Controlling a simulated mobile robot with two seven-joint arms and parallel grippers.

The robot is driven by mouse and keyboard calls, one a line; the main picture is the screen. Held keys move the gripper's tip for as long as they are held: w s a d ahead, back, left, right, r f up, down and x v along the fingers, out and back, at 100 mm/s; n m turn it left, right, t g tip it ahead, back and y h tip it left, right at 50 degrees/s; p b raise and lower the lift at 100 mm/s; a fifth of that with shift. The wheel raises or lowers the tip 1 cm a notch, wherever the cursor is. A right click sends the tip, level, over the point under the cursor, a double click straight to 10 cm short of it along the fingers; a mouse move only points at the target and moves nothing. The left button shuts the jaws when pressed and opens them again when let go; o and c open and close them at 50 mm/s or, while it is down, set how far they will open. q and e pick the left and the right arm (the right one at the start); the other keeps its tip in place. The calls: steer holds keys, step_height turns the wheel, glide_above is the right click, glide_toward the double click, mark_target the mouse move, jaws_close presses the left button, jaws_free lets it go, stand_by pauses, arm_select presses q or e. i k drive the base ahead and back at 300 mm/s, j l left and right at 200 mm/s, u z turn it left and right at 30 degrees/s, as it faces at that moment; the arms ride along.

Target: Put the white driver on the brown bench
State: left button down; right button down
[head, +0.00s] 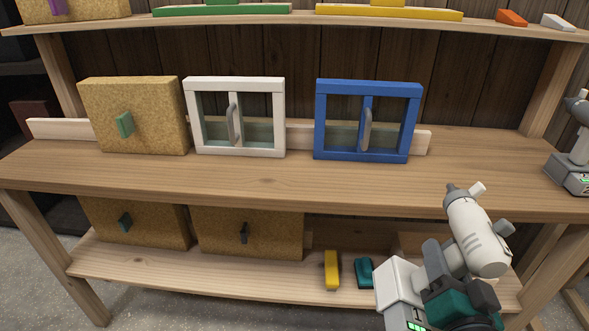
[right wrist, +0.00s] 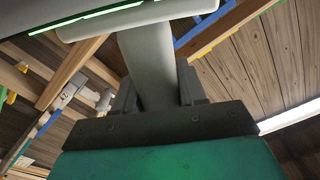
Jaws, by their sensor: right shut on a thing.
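The white driver (head: 478,238) is at the lower right of the head view, tilted, with its nose toward the bench. My right gripper (head: 447,268) is shut on its handle, between the body and the pale base. In the right wrist view the handle (right wrist: 150,62) is between the fingers and the base lies across the top. The brown bench (head: 300,187) is a wooden bench whose top spans the head view. The driver is held in front of the bench and overlaps its front edge; its exact height is unclear. My left gripper is not in view.
A grey driver (head: 572,172) stands at the bench's right end. A cork box (head: 135,118), a white-framed box (head: 240,150) and a blue-framed box (head: 365,155) stand along the back. The front strip and right-middle of the top are clear. A shelf (head: 300,22) runs above.

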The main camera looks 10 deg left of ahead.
mark_target(503, 177)
steer(key=i+l, duration=0.1)
steer(key=l, duration=0.3)
steer(key=i+l, duration=0.1)
steer(key=l, duration=0.35)
steer(key=i+l, duration=0.1)
steer(key=l, duration=0.3)
steer(key=i+l, duration=0.1)
steer(key=l, duration=0.3)
